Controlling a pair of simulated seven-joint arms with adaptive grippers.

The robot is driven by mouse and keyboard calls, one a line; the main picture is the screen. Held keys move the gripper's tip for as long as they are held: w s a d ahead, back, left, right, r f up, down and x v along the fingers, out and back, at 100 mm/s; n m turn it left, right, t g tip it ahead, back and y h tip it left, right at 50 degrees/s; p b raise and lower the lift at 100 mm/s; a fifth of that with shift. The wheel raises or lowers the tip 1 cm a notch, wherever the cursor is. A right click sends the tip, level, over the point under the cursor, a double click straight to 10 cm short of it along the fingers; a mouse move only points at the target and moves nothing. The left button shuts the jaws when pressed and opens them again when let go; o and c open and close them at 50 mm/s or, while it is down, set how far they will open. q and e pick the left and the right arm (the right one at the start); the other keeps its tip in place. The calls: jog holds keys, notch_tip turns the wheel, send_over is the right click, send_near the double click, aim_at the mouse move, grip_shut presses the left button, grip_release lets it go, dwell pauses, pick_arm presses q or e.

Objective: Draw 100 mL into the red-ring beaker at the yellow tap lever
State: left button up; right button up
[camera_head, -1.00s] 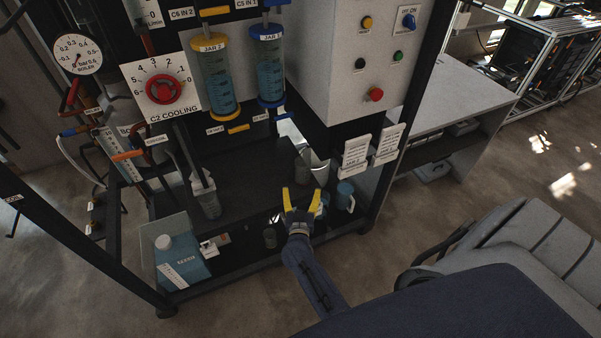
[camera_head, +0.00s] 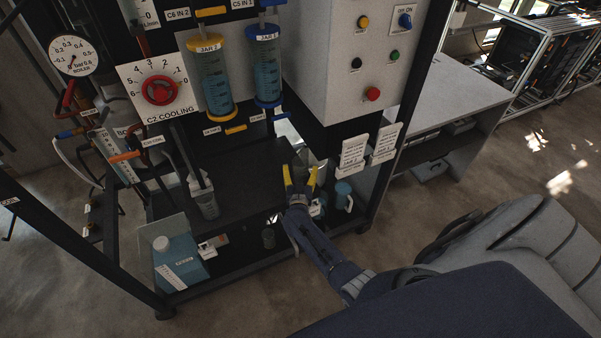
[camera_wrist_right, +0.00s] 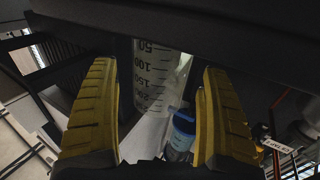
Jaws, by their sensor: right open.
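My right gripper (camera_head: 300,172) is open, its two yellow fingers pointing away from me at the rack's right part. In the right wrist view a clear graduated beaker (camera_wrist_right: 154,72) shows between and beyond the open fingers (camera_wrist_right: 160,110); no red ring can be made out on it. In the head view a pale beaker (camera_head: 319,163) shows just behind the fingertips, partly hidden. The yellow tap lever (camera_head: 236,129) is under the yellow-ringed JAR 2 cylinder (camera_head: 216,80), up and left of the gripper. My left gripper is not in view.
A blue canister (camera_head: 180,262) stands lower left. The dark shelf's middle (camera_head: 245,178) is mostly clear.

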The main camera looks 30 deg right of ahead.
jog(key=shift+x, duration=1)
jog(key=c, duration=1.3)
